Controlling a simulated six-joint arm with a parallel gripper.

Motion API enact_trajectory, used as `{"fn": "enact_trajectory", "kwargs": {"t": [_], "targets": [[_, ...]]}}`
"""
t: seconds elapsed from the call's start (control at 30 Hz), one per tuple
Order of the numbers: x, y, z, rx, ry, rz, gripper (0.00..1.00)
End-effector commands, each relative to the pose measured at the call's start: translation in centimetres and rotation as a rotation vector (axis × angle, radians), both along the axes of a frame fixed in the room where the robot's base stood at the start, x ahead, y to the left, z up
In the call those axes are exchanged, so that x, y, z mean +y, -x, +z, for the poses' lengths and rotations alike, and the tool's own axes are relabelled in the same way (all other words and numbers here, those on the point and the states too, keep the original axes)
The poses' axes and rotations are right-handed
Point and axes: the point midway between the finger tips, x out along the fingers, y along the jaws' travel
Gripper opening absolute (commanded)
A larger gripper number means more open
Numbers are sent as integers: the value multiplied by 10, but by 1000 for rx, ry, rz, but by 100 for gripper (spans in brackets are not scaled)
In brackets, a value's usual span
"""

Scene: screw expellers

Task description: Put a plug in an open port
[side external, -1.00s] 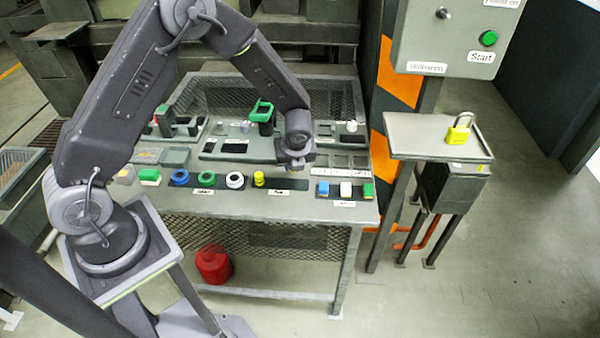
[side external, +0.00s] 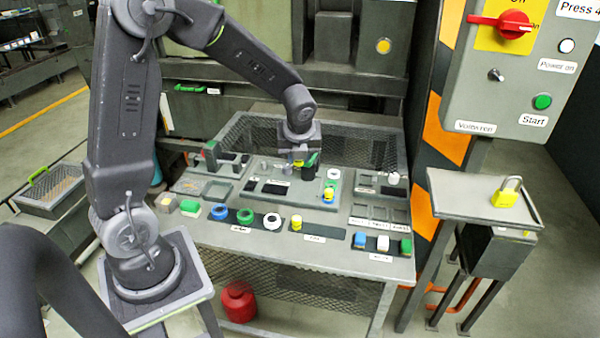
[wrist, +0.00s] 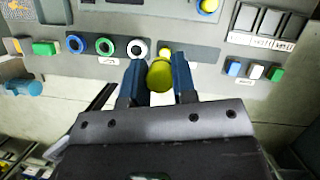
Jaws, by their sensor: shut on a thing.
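My gripper (side external: 298,150) is shut on a yellow plug (wrist: 160,76), which sits between the two blue fingers in the wrist view. In the side view it hangs over the rear part of the workbench panel, and the held plug is small and partly hidden there. Another yellow plug (side external: 296,223) stands on the front dark strip; it also shows just beyond the held one in the wrist view (wrist: 165,53). On the panel are a blue round piece with a yellow top (side external: 328,195) and a pale round piece (side external: 334,174).
Blue (side external: 219,211), green (side external: 245,216) and white (side external: 272,221) rings lie on the left strip. Blue, white and green blocks (side external: 383,243) stand at front right. A green-topped upright piece (side external: 311,164) is close to my gripper. A padlock (side external: 507,192) is on the side stand.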

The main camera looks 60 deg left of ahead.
Motion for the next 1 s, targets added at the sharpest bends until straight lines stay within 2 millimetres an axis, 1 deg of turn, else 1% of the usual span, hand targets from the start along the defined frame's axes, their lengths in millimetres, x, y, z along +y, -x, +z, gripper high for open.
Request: {"fn": "enact_trajectory", "kwargs": {"t": [0.03, 0.13, 0.23, 0.47, 0.57, 0.8, 0.9, 1.0], "targets": [[1, -1, 12, -6, -2, 0, 3], [0, 0, 31, -5, -1, 1, 3], [6, -17, 29, 2, -2, 2, 3], [21, -54, 33, 1, -6, 6, 3], [29, -73, 34, 2, -7, 8, 3], [56, -131, 33, 3, -7, 9, 3], [66, -150, 32, 2, -6, 9, 3], [74, -164, 30, 3, -4, 7, 3]]}}
